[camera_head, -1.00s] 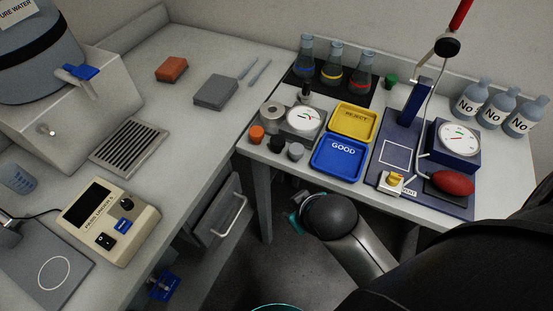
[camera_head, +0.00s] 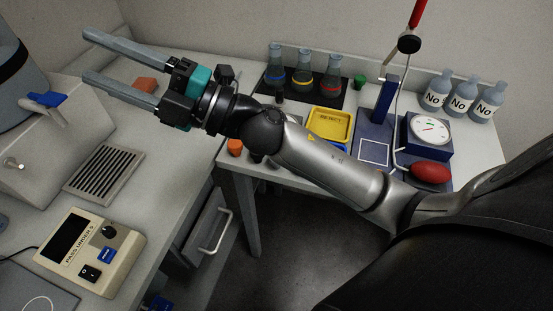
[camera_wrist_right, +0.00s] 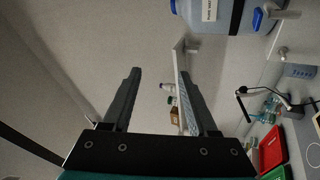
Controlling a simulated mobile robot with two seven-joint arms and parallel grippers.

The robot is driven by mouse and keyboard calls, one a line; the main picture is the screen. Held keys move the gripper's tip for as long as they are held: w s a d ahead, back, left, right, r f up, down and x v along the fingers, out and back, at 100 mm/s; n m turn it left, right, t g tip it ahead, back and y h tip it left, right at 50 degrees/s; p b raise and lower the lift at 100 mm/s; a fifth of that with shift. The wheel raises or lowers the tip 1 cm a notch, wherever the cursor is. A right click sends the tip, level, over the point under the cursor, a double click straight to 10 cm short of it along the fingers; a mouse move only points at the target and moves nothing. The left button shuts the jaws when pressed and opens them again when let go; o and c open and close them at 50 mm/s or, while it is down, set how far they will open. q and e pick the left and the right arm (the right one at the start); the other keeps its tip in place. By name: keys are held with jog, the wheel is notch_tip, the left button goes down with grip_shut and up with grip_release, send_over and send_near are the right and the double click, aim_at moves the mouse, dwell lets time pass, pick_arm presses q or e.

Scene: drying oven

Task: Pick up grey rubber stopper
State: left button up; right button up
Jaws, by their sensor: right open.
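I cannot make out the grey rubber stopper in the current views; my right arm crosses the front left of the back table, where the stoppers stand. An orange stopper (camera_head: 235,146) shows just below my arm, with a dark stopper (camera_head: 257,157) beside it, partly hidden. My right gripper (camera_head: 88,55) is open and empty, raised above the left bench and pointing left. Its two long fingers stand apart in the right wrist view (camera_wrist_right: 158,68), with nothing between them. My left gripper is out of view.
A gauge stand with a red bulb (camera_head: 431,173) and three bottles (camera_head: 462,98) are at right. A beige device (camera_head: 88,252) sits on the left bench.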

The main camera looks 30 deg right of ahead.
jog(key=s+a+f+n+g+h, duration=0.4)
jog(key=f+n+g, duration=0.5)
jog(key=n+g, duration=0.5)
jog(key=w+d+f+n+h, duration=0.1)
jog(key=d+f+h, duration=0.3)
jog(key=d, duration=0.3)
jog(key=d+f+n+h, duration=0.1)
jog(key=d+f+h, duration=0.3)
jog(key=d, duration=0.2)
jog(key=d+m+h, duration=0.2)
jog(key=d+h, duration=0.4)
jog(key=d, duration=0.7)
jog(key=shift+g, duration=0.3)
jog(key=f, duration=0.3)
jog(key=f+b, duration=0.1)
jog(key=f, duration=0.2)
jog(key=w+f, duration=0.1)
jog(key=f, duration=0.2)
jog(key=shift+d, duration=0.1)
jog(key=f, duration=0.2)
jog(key=f+b, duration=0.1)
jog(key=f, duration=0.2)
jog(key=shift+s+d+f, duration=0.1)
jog(key=shift+s+d, duration=0.1)
grip_shut()
